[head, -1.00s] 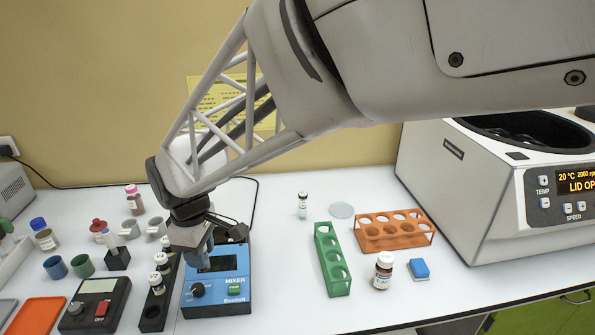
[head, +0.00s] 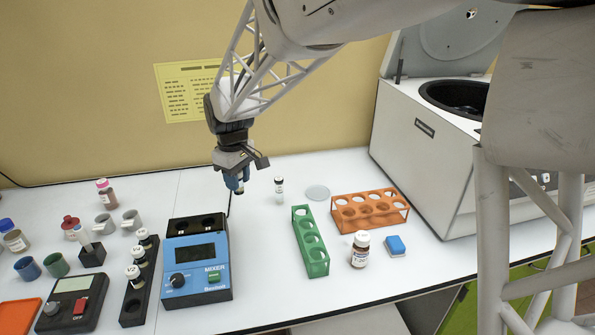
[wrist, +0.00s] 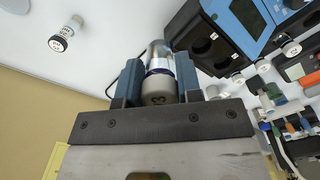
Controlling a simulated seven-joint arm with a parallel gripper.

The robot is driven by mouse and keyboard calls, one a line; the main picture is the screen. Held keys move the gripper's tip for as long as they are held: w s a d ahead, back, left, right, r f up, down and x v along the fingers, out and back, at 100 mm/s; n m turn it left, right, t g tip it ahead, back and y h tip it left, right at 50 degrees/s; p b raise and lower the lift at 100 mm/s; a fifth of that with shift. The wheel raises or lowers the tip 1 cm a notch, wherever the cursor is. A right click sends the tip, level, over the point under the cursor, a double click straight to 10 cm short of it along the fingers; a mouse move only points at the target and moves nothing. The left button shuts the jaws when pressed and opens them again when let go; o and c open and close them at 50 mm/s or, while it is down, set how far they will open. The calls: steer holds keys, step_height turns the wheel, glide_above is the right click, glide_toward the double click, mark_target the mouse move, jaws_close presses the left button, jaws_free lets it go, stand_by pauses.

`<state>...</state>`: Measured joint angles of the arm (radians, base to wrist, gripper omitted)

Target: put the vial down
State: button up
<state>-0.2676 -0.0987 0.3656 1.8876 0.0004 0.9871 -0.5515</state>
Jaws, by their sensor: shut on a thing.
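My gripper (head: 236,186) is shut on a vial (wrist: 159,82), seen in the wrist view between the two blue fingers. The vial has a pale cap with a dark mark and a clear glass body. In the head view the fingers largely hide it. The gripper points down, just right of the blue mixer (head: 197,285) and over the white bench. I cannot tell how far the vial is from the bench. Another small vial (head: 279,188) stands upright on the bench to the gripper's right; it also shows in the wrist view (wrist: 66,33).
The mixer's two top wells look empty. A black rack (head: 132,308) with several capped vials is at its left. To the right are a green rack (head: 318,268), an orange rack (head: 396,219), a brown bottle (head: 360,250), a blue block (head: 396,246) and the open centrifuge (head: 412,165).

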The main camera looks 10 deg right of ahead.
steer(key=w+d+m, duration=0.3)
steer(key=w+d, duration=0.4)
steer(key=d, duration=0.4)
steer(key=w+d+m, duration=0.3)
steer(key=w+d, duration=0.3)
steer(key=d, duration=0.6)
steer(key=w+d+f+m, duration=0.1)
steer(key=w+d+m, duration=0.1)
steer(key=d, duration=0.8)
steer(key=w+d+f+m, duration=0.1)
steer(key=w+d, duration=0.1)
steer(key=d, duration=0.8)
steer(key=shift+s+a+f, duration=0.15)
steer(key=shift+f, duration=2.45)
steer(key=shift+f, duration=2.45)
steer(key=shift+f, duration=0.1)
steer(key=shift+f, duration=2.4)
